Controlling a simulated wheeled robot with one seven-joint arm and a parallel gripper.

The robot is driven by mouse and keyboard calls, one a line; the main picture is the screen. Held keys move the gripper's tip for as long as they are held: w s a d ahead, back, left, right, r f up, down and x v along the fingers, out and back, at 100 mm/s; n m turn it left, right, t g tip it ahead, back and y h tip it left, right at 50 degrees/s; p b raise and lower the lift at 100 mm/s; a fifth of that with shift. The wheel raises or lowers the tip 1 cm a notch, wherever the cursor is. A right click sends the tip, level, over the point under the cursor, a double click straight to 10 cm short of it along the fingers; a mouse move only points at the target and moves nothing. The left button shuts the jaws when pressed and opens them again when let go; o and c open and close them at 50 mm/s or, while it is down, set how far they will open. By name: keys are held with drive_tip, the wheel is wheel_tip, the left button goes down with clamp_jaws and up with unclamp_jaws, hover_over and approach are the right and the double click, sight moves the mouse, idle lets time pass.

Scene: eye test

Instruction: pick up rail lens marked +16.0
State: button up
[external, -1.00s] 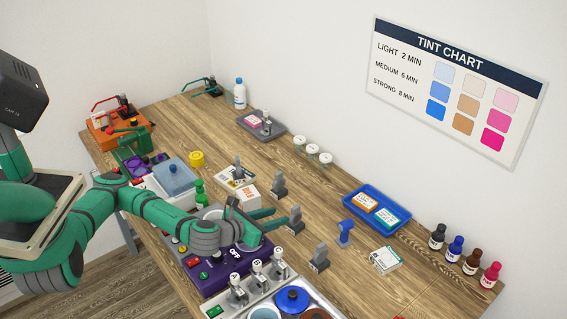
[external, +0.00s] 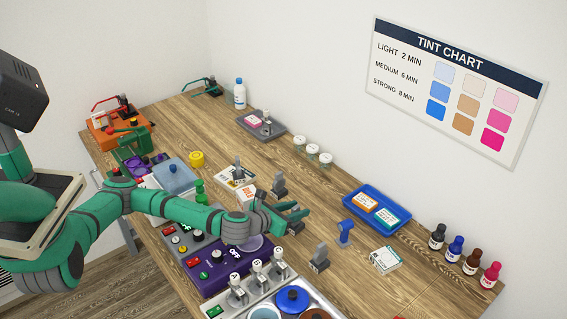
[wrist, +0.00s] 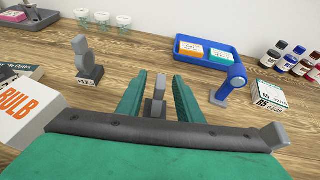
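My gripper (external: 296,214) reaches over the table with its fingers apart. In the wrist view, a grey rail lens (wrist: 159,88) stands between the two green fingers (wrist: 157,98), with a gap visible at its sides. Its marking is hidden, so I cannot tell whether it reads +16.0. In the external view the arm and fingers cover most of that lens.
A blue upright holder (wrist: 233,80) stands right of the fingers. A BULB box (wrist: 22,112) is close on the left. A purple OFF unit (external: 205,280) lies beneath the arm.

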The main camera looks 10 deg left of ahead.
clamp_jaws()
